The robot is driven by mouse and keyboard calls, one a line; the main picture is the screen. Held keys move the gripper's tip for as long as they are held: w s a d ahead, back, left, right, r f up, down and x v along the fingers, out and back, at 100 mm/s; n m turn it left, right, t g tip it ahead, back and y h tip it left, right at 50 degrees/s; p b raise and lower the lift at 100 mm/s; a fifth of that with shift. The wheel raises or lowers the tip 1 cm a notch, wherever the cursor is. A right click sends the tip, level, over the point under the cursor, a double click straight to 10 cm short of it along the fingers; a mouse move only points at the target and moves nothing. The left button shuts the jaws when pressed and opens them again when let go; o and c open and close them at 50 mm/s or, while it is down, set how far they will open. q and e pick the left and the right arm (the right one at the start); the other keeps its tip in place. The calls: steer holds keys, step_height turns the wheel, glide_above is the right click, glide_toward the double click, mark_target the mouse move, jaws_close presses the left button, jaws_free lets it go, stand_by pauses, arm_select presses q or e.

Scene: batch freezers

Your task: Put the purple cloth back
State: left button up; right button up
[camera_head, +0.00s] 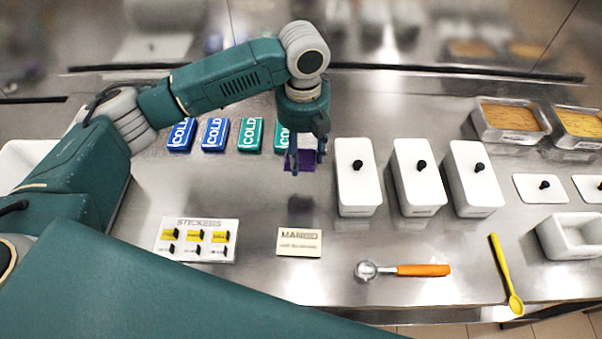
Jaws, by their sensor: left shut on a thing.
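The purple cloth (301,160) is a small folded piece under my left gripper (305,152). My left gripper points down and is shut on it. The cloth looks held above the steel counter (260,190), with a dark reflection or shadow below it. My left arm reaches in from the left and hides part of the area behind the gripper. My right gripper is not in view.
Blue and green COLD packs (214,134) stand left of the gripper, one partly behind it. White lidded tubs (358,180) stand to the right. A stickers board (196,240), a small sign (299,242), an orange-handled scoop (420,270) and a yellow spoon (505,272) lie nearer.

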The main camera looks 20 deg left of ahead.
arm_select(q)
glide_above(302, 185)
step_height(302, 185, down, 5)
steer(key=shift+d+f+p, duration=0.1)
steer(key=shift+p, duration=0.25)
step_height(302, 185, down, 3)
steer(key=shift+f+p, duration=0.2)
steer(key=shift+p, duration=0.15)
steer(key=shift+f, duration=0.4)
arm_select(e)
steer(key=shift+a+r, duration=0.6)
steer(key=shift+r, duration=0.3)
arm_select(q)
steer(key=shift+f, duration=0.1)
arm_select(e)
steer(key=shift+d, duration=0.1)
arm_select(q)
steer(key=o, duration=1)
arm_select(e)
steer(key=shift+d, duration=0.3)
